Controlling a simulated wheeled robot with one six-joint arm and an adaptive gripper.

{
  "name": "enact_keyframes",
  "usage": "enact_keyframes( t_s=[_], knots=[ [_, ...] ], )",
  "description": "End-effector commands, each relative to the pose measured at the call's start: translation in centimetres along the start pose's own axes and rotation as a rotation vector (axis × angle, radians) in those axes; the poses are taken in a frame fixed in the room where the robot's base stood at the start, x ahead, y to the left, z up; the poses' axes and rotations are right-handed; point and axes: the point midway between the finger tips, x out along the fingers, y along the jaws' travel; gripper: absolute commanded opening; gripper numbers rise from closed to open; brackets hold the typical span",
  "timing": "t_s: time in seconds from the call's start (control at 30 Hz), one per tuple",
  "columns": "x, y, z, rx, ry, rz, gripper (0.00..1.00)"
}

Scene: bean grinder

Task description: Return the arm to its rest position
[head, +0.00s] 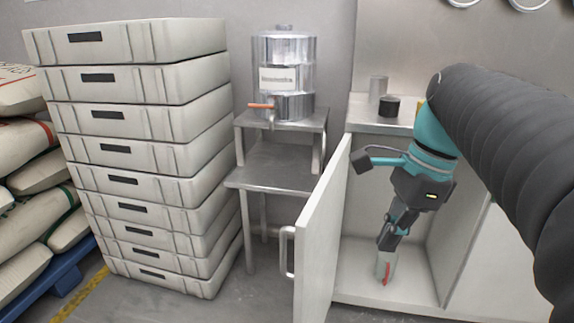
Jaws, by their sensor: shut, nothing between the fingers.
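A small pale thing with a red stripe (386,268) shows just below the fingertips, near the cabinet floor. I cannot tell whether the fingers touch it. The white cabinet door (322,240) stands open on the left of my gripper, with a metal handle (288,250).
A steel dispenser (284,75) with an orange-handled tap stands on a metal stand (262,165). A tall stack of grey crates (150,150) and sacks (25,180) on a blue pallet (60,280) are left. A black cup (389,106) and a metal cup (378,87) sit on the counter.

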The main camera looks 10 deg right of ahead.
Motion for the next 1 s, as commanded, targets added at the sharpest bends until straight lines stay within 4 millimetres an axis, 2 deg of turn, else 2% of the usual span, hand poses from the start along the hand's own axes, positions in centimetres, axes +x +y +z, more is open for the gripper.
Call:
enact_keyframes(
  t_s=[0.17, 0.3, 0.43, 0.57, 0.7, 0.9, 1.0],
  knots=[
    [0.4, -1.5, -0.9, -0.226, 0.043, -0.062, 0.0],
    [2.8, -2.4, -2.7, -0.506, 0.13, -0.105, 0.0],
    [5.2, -2.2, -3.4, -0.803, 0.237, -0.13, 0.0],
    [7.7, -1.1, -3.1, -1.119, 0.359, -0.139, 0.0],
    [10.6, 0.8, -2.0, -1.435, 0.484, -0.141, 0.0],
    [13.1, 3.8, 0.0, -1.61, 0.541, -0.162, 0.0],
    [12.9, 4.5, 1.0, -1.65, 0.551, -0.189, 0.0]
  ],
)
